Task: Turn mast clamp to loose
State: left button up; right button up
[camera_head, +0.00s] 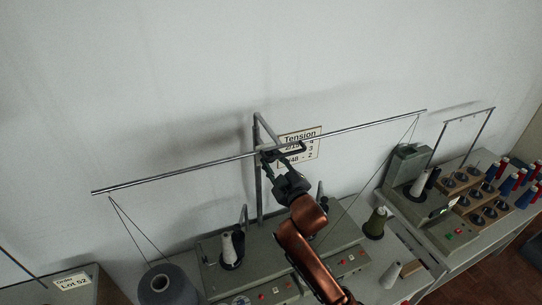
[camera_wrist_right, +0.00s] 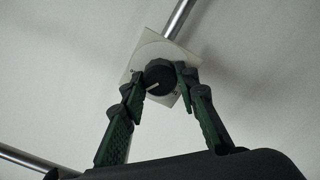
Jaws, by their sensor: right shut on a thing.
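The mast clamp's black round knob (camera_wrist_right: 158,73) sits on a pale square plate (camera_wrist_right: 151,48) in the right wrist view. A short white mark shows on its face, pointing to the lower left. My right gripper (camera_wrist_right: 160,80) has one green-and-black finger on each side of the knob and is shut on it. In the head view my right gripper (camera_head: 275,164) is up at the mast (camera_head: 258,198), just under the long crossbar (camera_head: 190,171), and the knob is hidden there. My left gripper is in neither view.
A tension sign (camera_head: 302,136) hangs on the wall behind the gripper. Threads hang from the crossbar ends. A rack with several spools (camera_head: 490,195) is at right.

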jog(key=shift+f+m+p, duration=0.1)
jog(key=shift+m+p, duration=1.45)
jog(key=shift+m, duration=1.15)
jog(key=o, duration=1.1)
jog(key=shift+o, duration=0.2)
jog(key=v, duration=1.2)
